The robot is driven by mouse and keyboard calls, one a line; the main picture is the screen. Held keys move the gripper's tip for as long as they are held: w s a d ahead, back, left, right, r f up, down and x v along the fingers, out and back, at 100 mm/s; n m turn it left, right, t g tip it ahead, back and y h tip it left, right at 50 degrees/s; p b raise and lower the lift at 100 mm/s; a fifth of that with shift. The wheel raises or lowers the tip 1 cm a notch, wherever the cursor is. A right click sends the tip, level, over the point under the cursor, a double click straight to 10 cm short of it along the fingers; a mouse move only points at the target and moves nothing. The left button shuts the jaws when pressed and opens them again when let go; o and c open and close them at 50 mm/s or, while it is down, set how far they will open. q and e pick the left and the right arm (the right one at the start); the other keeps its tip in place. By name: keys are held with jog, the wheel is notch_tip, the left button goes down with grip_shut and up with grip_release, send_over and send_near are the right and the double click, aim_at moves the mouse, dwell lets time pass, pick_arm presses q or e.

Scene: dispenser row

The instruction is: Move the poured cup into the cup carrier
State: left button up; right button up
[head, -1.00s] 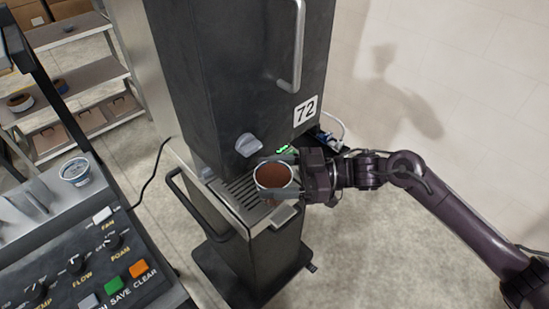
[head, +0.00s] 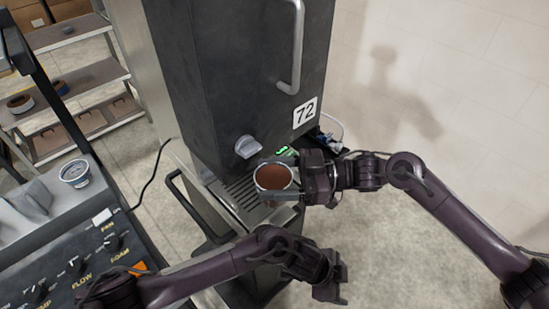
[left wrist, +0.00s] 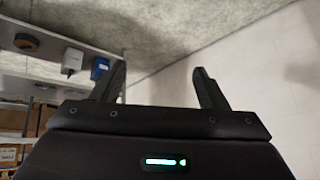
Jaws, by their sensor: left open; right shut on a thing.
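The poured cup (head: 272,178), filled with brown liquid, is upright in my right gripper (head: 268,178), in front of the dispenser and above or beside its drip grate. The gripper's fingers close around its sides. My left gripper (head: 335,291) is open and empty, lower and to the right of the cup; its two spread fingers (left wrist: 162,78) show in the left wrist view with nothing between them. I cannot make out a cup carrier in any view.
The dark dispenser (head: 225,75) marked 72 stands behind the cup, with a slotted drip tray (head: 245,200). A control panel (head: 75,255) fills the lower left. A small round container (head: 75,173) sits on a grey ledge. Shelving (head: 75,75) stands at the far left. Floor at right is clear.

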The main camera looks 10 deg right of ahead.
pick_arm(q)
notch_tip(320, 180, up, 12)
jog(key=a+m+t+y, duration=0.1)
jog(key=a+m, duration=0.1)
jog(key=m, duration=0.6)
jog(key=s+a+r+m+g+y, duration=0.1)
jog(key=s+a+r+m+g, duration=0.15)
jog(key=s+a+g, duration=0.2)
jog(key=s+a+r+m+g+y, duration=0.1)
jog(key=s+a+r+m+g, duration=0.15)
jog(key=r, duration=0.25)
jog(key=s+a+r+m+g, duration=0.1)
jog(key=a+r+m+g, duration=0.15)
jog(key=r, duration=0.25)
jog(key=w+a+r+t+y, duration=0.2)
jog(key=w+r+t, duration=0.4)
jog(key=w+t, duration=0.15)
jog(key=w+a+r+t+y, duration=0.2)
jog(key=w+r+t, duration=0.45)
jog(key=w, duration=0.25)
send_near(273, 182)
jog(key=f, duration=0.3)
jog(key=w+f, duration=0.1)
jog(key=f, duration=0.1)
jog(key=shift+a, duration=0.2)
jog(key=shift+c, duration=0.5)
